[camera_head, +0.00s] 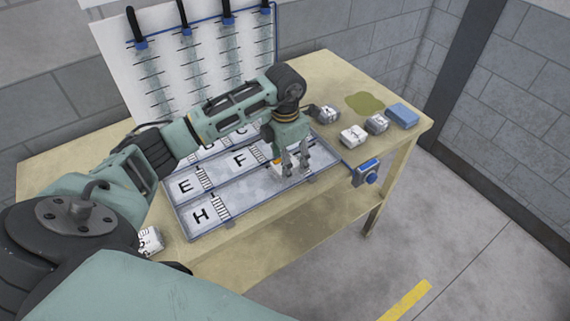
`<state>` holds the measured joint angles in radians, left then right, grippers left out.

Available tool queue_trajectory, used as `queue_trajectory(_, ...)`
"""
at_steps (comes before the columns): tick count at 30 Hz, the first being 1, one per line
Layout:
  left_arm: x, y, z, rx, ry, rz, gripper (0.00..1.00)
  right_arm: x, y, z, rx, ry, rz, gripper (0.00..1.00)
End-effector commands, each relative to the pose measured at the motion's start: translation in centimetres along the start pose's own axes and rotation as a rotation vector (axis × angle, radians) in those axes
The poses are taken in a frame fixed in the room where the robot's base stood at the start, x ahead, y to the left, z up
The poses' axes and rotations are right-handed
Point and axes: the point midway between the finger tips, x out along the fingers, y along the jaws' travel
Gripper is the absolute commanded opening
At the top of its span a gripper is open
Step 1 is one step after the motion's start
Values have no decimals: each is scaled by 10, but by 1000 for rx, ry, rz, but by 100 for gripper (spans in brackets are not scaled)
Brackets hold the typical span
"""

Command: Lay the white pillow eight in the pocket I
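My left gripper (295,171) points down over the right part of the lettered tray (230,225), in the front row to the right of the letter H. Its two fingers are a little apart. A small white patch with an orange spot (277,164) shows beside and behind the fingers. It may be a white pillow, but I cannot tell whether the fingers touch it. The pocket I letter is not readable; the gripper covers that area. White pillow blocks stand on the table at right: one in front (353,136), others behind. Their numbers are not readable.
A blue block (403,115) and a green stain (365,103) are at the table's right end. A blue device (367,173) hangs at the front edge. Another white block (151,240) is at the left. A panel with hooks (180,60) stands behind the tray.

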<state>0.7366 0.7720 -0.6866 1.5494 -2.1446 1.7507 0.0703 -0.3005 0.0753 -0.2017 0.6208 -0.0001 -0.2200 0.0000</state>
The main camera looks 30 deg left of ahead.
Motion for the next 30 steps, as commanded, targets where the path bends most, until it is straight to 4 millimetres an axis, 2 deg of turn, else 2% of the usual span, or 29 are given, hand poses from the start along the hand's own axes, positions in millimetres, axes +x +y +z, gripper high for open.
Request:
queue_trajectory(1,-8,1,1,1,-6,5,63,8,1,1,0,-1,1,0)
queue_trajectory(9,-67,1,1,0,-6,3,63,26,4,4,-1,-2,5,0)
queue_trajectory(15,-94,1,0,0,-3,2,63,32,6,5,0,-3,7,0)
queue_trajectory(20,-101,0,0,0,0,1,63,33,6,5,0,-3,7,0)
queue_trajectory(30,-102,0,0,0,0,1,63,32,6,5,0,-3,7,0)
